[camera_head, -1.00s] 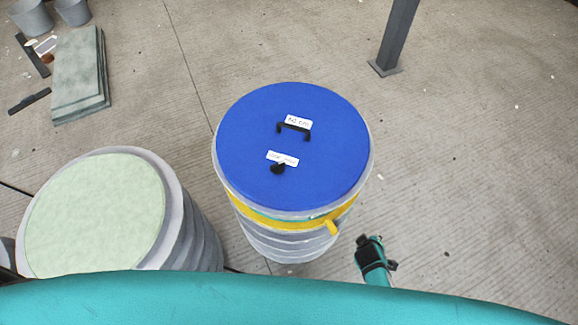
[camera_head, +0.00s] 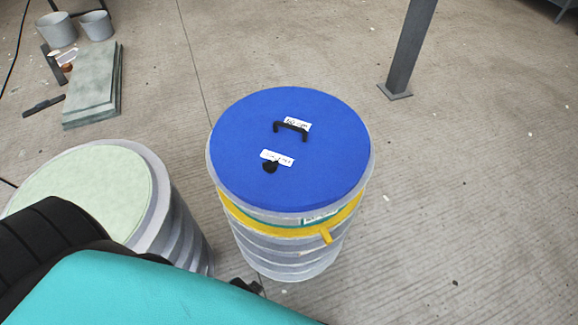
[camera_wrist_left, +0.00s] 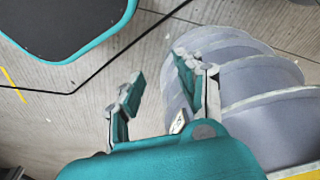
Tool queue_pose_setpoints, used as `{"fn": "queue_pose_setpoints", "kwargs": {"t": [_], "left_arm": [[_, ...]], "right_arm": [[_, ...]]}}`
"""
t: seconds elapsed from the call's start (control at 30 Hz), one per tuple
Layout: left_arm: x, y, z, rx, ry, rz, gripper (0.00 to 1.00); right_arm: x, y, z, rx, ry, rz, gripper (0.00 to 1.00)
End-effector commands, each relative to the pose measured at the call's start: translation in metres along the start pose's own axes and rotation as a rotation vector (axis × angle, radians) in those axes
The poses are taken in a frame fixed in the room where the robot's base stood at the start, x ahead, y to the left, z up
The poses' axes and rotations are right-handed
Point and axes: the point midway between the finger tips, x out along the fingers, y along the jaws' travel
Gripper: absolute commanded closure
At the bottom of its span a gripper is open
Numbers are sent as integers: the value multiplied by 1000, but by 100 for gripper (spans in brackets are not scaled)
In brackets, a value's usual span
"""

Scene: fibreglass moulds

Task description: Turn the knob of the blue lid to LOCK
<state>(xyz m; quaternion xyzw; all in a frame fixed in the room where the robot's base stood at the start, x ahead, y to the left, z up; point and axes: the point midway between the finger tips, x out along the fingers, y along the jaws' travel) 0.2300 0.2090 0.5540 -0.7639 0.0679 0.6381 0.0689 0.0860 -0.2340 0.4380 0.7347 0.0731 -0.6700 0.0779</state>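The blue lid (camera_head: 240,130) sits on a grey ribbed drum (camera_head: 285,262) in the middle of the head view. On the lid are a black handle (camera_head: 291,128) and, nearer me, a small black knob (camera_head: 270,168) just below a white label (camera_head: 277,157). The label's print and the knob's pointing direction are too small to read. My left gripper (camera_wrist_left: 160,95) shows in the left wrist view, open and empty, beside grey ribbed surfaces and away from the knob. A small dark part shows behind my teal arm in the head view. My right gripper is not identifiable.
A yellow strap (camera_head: 275,230) with a projecting tab rings the drum. A second drum with a pale green top (camera_head: 85,185) stands close at left, partly behind my arm. A dark post (camera_head: 410,50) stands at the back right. The floor (camera_head: 480,200) on the right is clear.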

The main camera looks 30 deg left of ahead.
Motion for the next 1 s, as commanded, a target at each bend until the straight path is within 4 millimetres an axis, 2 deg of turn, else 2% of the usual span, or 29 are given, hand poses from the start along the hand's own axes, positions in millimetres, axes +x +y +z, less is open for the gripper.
{"fn": "queue_pose_setpoints", "kwargs": {"t": [0.1, 0.37, 0.47, 0.6, 0.7, 0.83, 1.0], "left_arm": [[-30, -2, -35, -3, 32, 0, 63], [-110, -2, -96, 17, 88, 18, 63], [-141, 1, -117, 43, 113, 37, 63], [-190, 13, -158, 143, 155, 88, 63], [-209, 21, -178, 229, 160, 122, 63], [-226, 26, -203, 341, 153, 146, 63], [-242, 18, -237, 486, 112, 150, 63]], "right_arm": [[11, 0, 1, 0, -1, 0, 71], [25, 0, 3, -1, -1, 1, 71], [30, 0, 3, -1, -1, 1, 71], [38, 0, 4, -1, -1, 1, 71], [40, 0, 4, -1, -1, 1, 71], [42, 0, 4, -1, -1, 1, 71], [43, 0, 4, -1, -1, 0, 71]]}}
